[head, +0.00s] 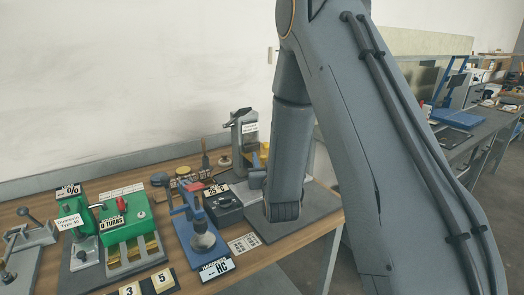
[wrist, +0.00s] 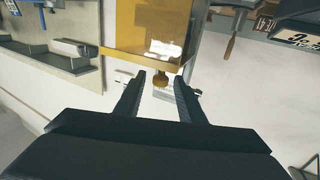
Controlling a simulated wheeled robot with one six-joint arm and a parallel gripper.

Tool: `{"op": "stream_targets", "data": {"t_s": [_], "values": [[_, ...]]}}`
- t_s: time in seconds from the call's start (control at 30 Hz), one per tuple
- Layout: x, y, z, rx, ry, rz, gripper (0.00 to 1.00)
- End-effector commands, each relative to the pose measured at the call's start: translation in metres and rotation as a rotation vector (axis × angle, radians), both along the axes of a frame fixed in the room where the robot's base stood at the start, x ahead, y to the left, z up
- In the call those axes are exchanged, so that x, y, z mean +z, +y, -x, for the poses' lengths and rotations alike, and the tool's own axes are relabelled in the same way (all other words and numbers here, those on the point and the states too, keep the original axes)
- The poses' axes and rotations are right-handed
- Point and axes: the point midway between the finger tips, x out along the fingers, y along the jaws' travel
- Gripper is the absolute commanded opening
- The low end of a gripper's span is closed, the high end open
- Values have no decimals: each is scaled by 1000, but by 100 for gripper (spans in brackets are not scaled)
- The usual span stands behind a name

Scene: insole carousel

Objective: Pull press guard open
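The press guard (wrist: 150,38) is a yellow, see-through panel at the top middle of the wrist view. A small brass knob (wrist: 160,82) sticks out of its near edge. My gripper (wrist: 160,84) is open, with one dark finger on each side of the knob. The knob sits between the fingertips, and I see gaps on both sides, so neither finger appears to touch it. In the head view my arm covers the guard, and I cannot make out the gripper clearly.
A wooden bench in the head view holds a green device (head: 126,222), a blue hand press (head: 196,225), a black box (head: 222,203) and a grey upright machine (head: 243,135) beside my arm. A second bench (head: 480,135) stands at right.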

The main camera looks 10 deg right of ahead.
Motion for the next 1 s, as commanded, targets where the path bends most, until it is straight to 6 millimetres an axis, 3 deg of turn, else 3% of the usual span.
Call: {"op": "stream_targets", "data": {"t_s": [0.3,0.67,0.9,1.0], "values": [[1,-5,-42,-2,1,0,36],[0,-7,-49,-4,2,0,36],[0,-7,-48,-4,2,0,0],[0,-7,-48,-4,2,0,0]]}}
